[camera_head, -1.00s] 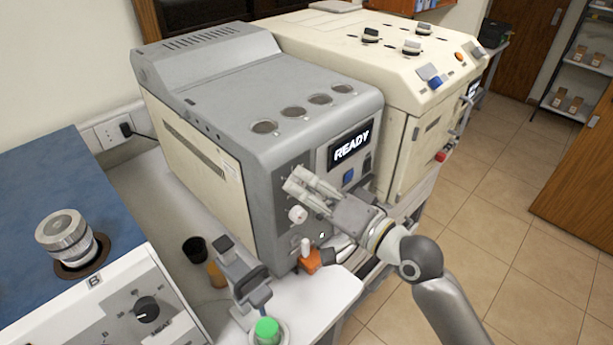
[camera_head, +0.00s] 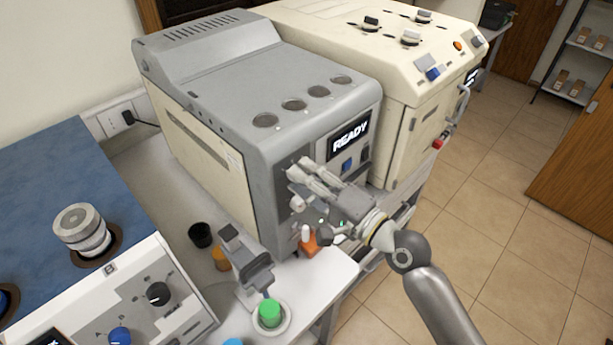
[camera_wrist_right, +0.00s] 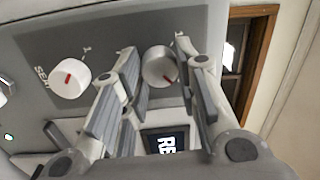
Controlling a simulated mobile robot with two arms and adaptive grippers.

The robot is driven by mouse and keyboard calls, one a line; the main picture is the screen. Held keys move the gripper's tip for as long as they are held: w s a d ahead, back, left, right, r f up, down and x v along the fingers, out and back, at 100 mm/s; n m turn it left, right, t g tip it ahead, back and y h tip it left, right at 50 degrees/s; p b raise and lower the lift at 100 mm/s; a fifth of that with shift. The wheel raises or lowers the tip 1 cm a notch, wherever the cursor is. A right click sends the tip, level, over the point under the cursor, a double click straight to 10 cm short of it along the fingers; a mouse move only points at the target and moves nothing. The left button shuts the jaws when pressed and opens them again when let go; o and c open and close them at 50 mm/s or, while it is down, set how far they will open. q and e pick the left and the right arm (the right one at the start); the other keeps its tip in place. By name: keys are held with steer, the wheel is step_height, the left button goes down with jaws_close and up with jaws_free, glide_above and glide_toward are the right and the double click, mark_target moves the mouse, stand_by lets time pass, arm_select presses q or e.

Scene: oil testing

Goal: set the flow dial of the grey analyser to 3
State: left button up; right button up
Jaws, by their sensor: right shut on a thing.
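The grey analyser (camera_head: 205,85) stands on the bench, and its front screen (camera_head: 350,136) reads READY. My right gripper (camera_head: 305,170) is at the upper left of its front panel. In the right wrist view the gripper (camera_wrist_right: 160,75) is shut on a round silver dial (camera_wrist_right: 158,66), one finger at each side. The dial's red mark points to the lower right of that view. Its name and scale cannot be read. A second, pale dial (camera_wrist_right: 69,78) with a red mark is free, with lettering starting "SE" beside it. My left gripper is not in view.
An orange-based item (camera_head: 308,243) stands close below the gripper. A grey stand (camera_head: 245,265), a green cap (camera_head: 269,313) and a black cup (camera_head: 200,235) are on the bench. A cream machine (camera_head: 330,35) adjoins the analyser. Open floor lies to the right.

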steer(key=o, duration=1)
steer(key=v, duration=1.2)
